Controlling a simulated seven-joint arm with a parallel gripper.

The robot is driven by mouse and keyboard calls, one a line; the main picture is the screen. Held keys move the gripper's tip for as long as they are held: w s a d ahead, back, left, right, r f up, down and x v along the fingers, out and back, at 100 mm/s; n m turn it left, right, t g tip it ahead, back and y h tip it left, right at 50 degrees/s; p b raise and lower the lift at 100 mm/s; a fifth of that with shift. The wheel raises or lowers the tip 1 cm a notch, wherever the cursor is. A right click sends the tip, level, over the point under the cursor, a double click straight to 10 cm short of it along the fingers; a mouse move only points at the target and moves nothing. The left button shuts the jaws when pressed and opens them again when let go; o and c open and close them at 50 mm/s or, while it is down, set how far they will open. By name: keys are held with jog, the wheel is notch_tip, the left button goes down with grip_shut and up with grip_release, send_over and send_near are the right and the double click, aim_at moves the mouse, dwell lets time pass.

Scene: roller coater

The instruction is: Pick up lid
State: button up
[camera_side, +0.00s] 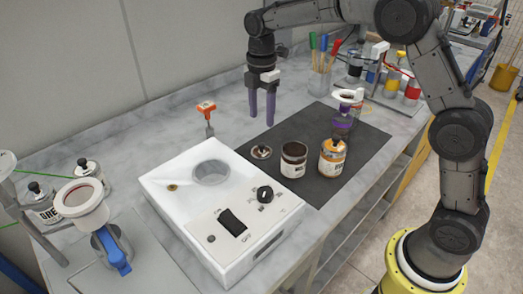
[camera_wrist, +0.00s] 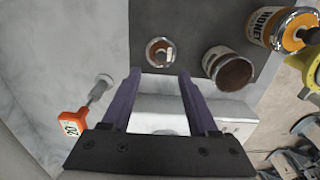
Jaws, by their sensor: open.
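A round metal lid (camera_side: 261,152) with a dark knob lies flat on the dark mat (camera_side: 330,189), beside an open jar (camera_side: 293,160) of dark brown content. The lid (camera_wrist: 153,46) also shows in the wrist view, just beyond and between my fingertips. My gripper (camera_side: 261,118) has two purple fingers pointing down, behind the lid and above the table in the side view. The fingers (camera_wrist: 159,73) are apart with nothing between them. The open jar (camera_wrist: 232,70) stands right of the lid in the wrist view.
A honey jar (camera_side: 332,160) stands right of the open jar. A white machine (camera_side: 205,190) with a round well, switch and knob sits in front of the lid. An orange-tagged tool (camera_side: 206,110) stands left of my gripper. A brush holder (camera_side: 320,82) stands behind.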

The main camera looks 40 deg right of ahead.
aim_at(262, 144)
notch_tip(262, 144, down, 9)
jog(key=shift+s+a+r, duration=0.1)
jog(key=shift+s+a, duration=0.05)
dwell(0.4)
grip_shut()
